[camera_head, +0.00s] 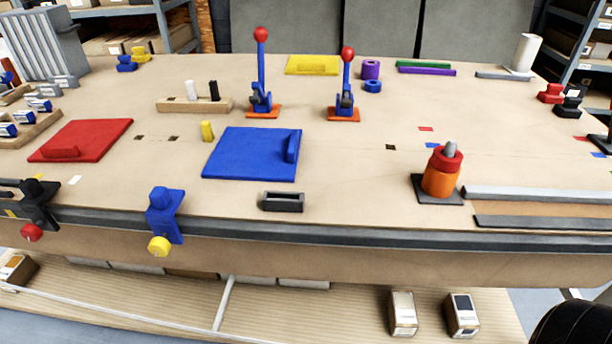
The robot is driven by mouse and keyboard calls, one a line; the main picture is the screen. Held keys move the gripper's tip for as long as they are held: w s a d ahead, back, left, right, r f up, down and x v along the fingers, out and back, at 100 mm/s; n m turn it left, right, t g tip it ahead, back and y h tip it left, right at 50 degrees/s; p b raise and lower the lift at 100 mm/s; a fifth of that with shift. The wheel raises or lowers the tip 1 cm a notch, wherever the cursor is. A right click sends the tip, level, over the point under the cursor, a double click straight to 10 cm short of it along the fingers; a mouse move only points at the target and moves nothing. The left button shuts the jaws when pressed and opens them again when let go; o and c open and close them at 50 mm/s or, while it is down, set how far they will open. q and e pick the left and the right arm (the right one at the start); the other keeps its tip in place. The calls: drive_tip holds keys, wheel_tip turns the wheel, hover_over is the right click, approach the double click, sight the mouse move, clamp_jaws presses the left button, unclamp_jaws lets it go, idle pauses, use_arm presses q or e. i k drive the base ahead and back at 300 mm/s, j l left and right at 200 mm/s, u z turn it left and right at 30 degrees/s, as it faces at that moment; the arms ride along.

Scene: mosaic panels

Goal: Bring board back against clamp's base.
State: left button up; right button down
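A blue board (250,158) with a raised blue block along its right edge lies flat on the table, left of centre. A red board (82,141) with a red block near its front edge lies further left. Two upright toggle clamps stand behind the blue board, each with a blue lever, red ball and orange base: the left clamp (262,80) and the right clamp (346,90). Bare table shows between the blue board and both orange bases. A yellow board (313,65) lies behind the clamps. Neither of my grippers is in view.
A blue edge clamp (164,214) and a black one (35,202) sit on the table's front edge. A dark tray (283,202) lies in front. Orange and red rings (441,178) are stacked at right.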

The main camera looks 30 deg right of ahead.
sight(249, 154)
drive_tip(key=i+j+z, duration=0.1)
drive_tip(key=j+z, duration=0.6)
drive_tip(key=z, duration=0.2)
drive_tip(key=j+z, duration=0.3)
drive_tip(key=j, duration=1.05)
drive_tip(key=k+j, duration=0.1)
drive_tip(key=j, duration=0.35)
drive_tip(key=z, duration=0.05)
